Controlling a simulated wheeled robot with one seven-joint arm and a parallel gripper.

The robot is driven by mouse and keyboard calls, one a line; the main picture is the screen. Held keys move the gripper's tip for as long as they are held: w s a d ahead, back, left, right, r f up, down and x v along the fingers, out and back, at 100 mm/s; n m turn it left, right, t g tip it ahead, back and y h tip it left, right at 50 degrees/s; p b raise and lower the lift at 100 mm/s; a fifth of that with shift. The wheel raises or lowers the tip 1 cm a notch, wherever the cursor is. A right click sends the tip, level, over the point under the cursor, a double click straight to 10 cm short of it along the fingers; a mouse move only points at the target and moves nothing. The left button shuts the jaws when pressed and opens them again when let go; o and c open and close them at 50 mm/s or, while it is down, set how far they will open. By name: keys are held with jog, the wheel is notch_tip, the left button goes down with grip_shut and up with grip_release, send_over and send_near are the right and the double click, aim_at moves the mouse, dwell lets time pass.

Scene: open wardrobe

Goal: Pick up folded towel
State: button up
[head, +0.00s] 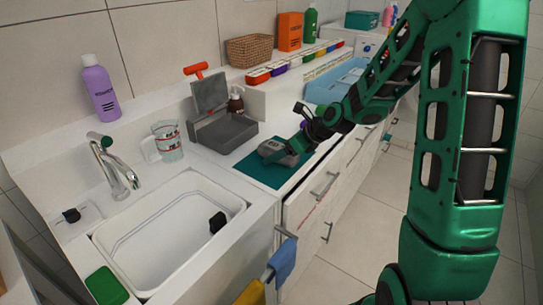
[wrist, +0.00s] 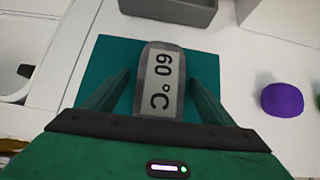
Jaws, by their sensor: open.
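A small grey item printed "60 °C" (wrist: 160,72) lies on a flat teal mat (wrist: 116,52) on the counter. It has rounded corners and could be the folded towel, though I cannot tell its material. In the head view the grey item (head: 289,160) is partly hidden by my gripper (head: 274,150), and the teal mat (head: 255,172) lies beneath. In the wrist view my gripper (wrist: 161,80) is open, with one finger on each side of the grey item and visible gaps between. A blue cloth (head: 282,262) and a yellow cloth (head: 250,293) hang at the counter front.
A grey box with its lid up (head: 222,131) stands behind the mat. A purple object (wrist: 283,101) lies to the right. A sink (head: 165,235), a glass jug (head: 166,142) and a purple bottle (head: 100,88) are to the left. Drawers (head: 325,185) run below the counter.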

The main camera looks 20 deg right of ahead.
jog(key=c, duration=1.2)
jog(key=shift+r, duration=0.1)
